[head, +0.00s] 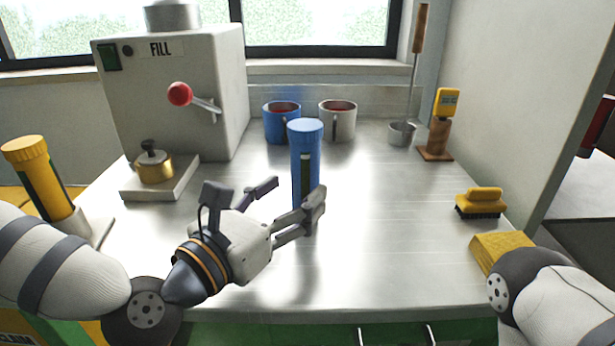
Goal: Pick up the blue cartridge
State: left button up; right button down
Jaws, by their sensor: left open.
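The blue cartridge (304,160) stands upright near the middle of the steel worktop, with a ribbed blue cap and a dark strip down its side. My left gripper (292,192) is open just left of and in front of it, low over the worktop. Its near finger overlaps the cartridge's lower end in the picture and hides its foot. Its far finger ends just left of the cartridge. I cannot tell whether either finger touches it. Nothing is held. Only part of my right arm shows at the lower right; its gripper is out of view.
Behind the cartridge stand a blue mug (281,121) and a white mug (337,121). The FILL machine (170,95) is at left, with a yellow cartridge (37,170) in a holder. A brush (480,202) and a yellow block (497,250) lie right. The worktop's middle right is clear.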

aim_at(297, 183)
pick_arm(q)
jog(key=x, duration=0.5)
jog(key=shift+w+a+r, duration=0.1)
jog(key=shift+w, duration=0.15)
grip_shut()
jog(key=shift+r, duration=0.15)
